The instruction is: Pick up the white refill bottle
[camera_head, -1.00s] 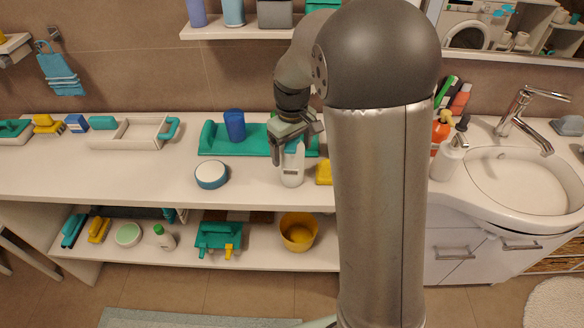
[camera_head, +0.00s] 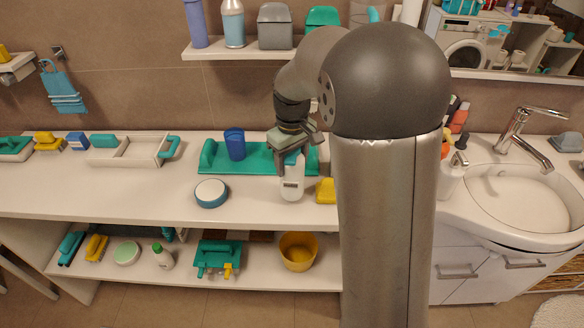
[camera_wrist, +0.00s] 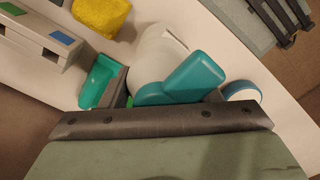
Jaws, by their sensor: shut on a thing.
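The white refill bottle (camera_head: 292,182) with a teal top stands upright at the counter's front, before the green tray; I cannot tell whether its base touches the counter. My gripper (camera_head: 293,152) is over it from above and shut on its top part. In the wrist view the white body (camera_wrist: 152,58) and teal top (camera_wrist: 195,78) show just beyond the dark finger bar, which hides part of the bottle.
A yellow sponge (camera_head: 326,191) lies close right of the bottle, and a round blue-and-white container (camera_head: 211,193) lies to its left. A blue cup (camera_head: 235,145) stands on the green tray (camera_head: 262,159) behind. A shelf (camera_head: 235,51) hangs above. The left front counter is clear.

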